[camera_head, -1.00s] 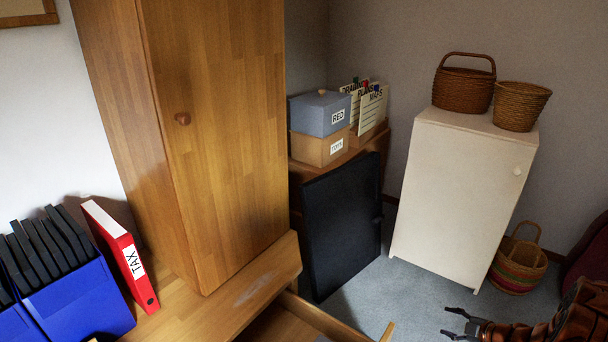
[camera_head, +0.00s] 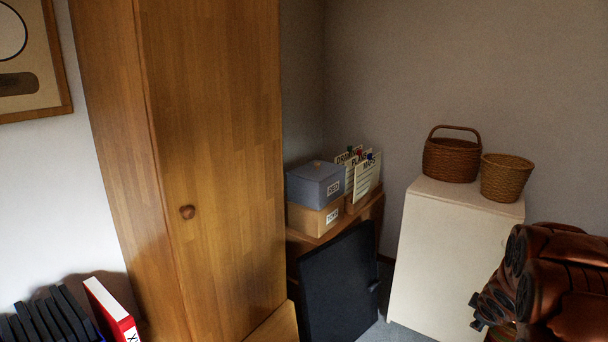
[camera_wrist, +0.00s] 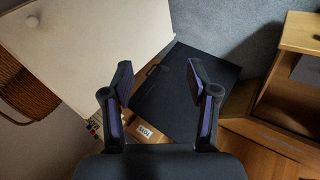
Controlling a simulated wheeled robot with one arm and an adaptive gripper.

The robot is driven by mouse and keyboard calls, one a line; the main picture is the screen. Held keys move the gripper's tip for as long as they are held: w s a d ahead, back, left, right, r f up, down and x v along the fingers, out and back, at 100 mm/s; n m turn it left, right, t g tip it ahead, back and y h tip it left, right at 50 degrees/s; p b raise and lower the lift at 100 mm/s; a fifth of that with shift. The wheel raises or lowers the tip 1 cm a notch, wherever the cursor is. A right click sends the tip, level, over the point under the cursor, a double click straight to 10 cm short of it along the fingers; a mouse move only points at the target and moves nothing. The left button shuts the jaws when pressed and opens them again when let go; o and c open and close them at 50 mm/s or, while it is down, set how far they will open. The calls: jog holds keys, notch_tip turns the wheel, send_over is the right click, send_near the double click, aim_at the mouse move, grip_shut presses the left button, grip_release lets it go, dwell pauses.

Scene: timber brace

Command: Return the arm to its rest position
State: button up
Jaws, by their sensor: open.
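My arm (camera_head: 555,285) is folded at the lower right of the head view, in front of the white cabinet's right side. My gripper (camera_head: 477,312) is small and partly hidden by my arm there. In the wrist view my gripper (camera_wrist: 158,78) shows two separated fingers with nothing between them. It is open and empty, and it touches nothing that I can see.
A tall wooden cupboard (camera_head: 215,150) stands left of centre, a black panel (camera_head: 340,285) beside it. The white cabinet (camera_head: 445,250) carries two baskets (camera_head: 452,160) at the right. A wooden unit (camera_wrist: 290,85) shows in the wrist view. Grey carpet (camera_wrist: 225,35) lies bare.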

jog(key=s+a+r+m+g+p, duration=0.6)
jog(key=s+a+r+p, duration=0.5)
jog(key=s+a+r, duration=1.05)
jog(key=s+a+r+m+g+y+p, duration=0.1)
jog(key=s+a+r+y+p, duration=0.1)
jog(key=s+a, duration=0.4)
jog(key=s+a+r+m+g+y+p, duration=0.1)
jog(key=s+a+r, duration=0.4)
jog(key=s, duration=0.7)
jog(key=shift+a+r+m+y+p, duration=0.15)
jog(key=shift+a+m+y+p, duration=0.15)
jog(key=shift+a+y+p, duration=0.4)
jog(key=shift+d, duration=0.2)
jog(key=shift+c, duration=0.3)
